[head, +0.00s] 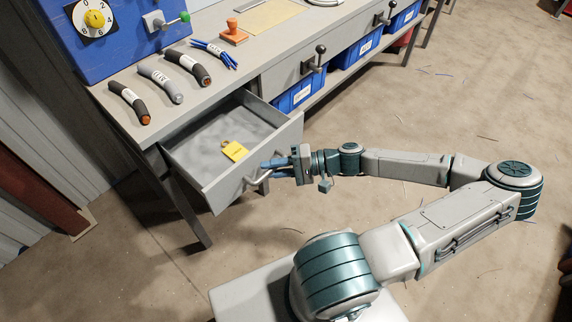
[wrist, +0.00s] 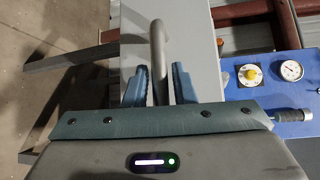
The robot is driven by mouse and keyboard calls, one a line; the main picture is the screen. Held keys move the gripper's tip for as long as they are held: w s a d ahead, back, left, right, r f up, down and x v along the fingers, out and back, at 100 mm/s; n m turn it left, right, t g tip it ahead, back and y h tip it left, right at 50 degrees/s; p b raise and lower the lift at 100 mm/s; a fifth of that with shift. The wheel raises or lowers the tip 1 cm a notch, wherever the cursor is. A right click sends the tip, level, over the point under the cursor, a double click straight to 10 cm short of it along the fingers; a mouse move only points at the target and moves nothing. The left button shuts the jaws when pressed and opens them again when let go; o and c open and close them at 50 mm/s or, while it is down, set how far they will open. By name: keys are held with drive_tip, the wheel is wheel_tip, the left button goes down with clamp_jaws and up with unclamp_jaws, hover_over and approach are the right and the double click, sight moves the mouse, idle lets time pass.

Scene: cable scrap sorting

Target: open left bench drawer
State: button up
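The left bench drawer (head: 212,178) is grey and stands pulled well out from under the bench top in the head view. Its bar handle (head: 259,180) is on the front panel and also shows in the wrist view (wrist: 158,60). My gripper (head: 268,165) is at the handle. In the wrist view its two blue fingers (wrist: 159,72) stand one on each side of the bar, with a narrow gap visible on both sides. A yellow padlock-shaped item (head: 234,151) lies inside the drawer; the drawer is otherwise empty where I can see.
The bench top (head: 205,88) holds several cable pieces (head: 160,82), an orange stamp-like item (head: 233,32) and a blue panel (head: 110,45) with a yellow dial. Blue bins (head: 298,93) sit under the bench to the right. The floor before the bench is mostly clear, with small scraps.

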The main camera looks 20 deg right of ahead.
drive_tip(key=v, duration=1.3)
drive_tip(key=shift+d+p, duration=0.25)
drive_tip(key=shift+p, duration=0.15)
drive_tip(key=shift+a, duration=0.1)
drive_tip(key=s+a+r+n+g+h+p, duration=0.3)
drive_tip(key=a+r+g+h+p, duration=0.25)
drive_tip(key=g, duration=0.45)
drive_tip(key=a+r+n+t+h+p, duration=0.1)
drive_tip(key=a+r+t+h+p, duration=0.2)
drive_tip(key=r, duration=0.9)
drive_tip(key=s+a+r+n+t+h+p, duration=0.1)
drive_tip(key=a+r+h, duration=0.5)
drive_tip(key=r, duration=0.6)
drive_tip(key=t+p, duration=0.1)
drive_tip(key=t, duration=0.1)
drive_tip(key=shift+s+a+r+n+t+h+p, duration=0.3)
drive_tip(key=shift+a+r+n+h+p, duration=0.05)
drive_tip(key=shift+n+p, duration=0.05)
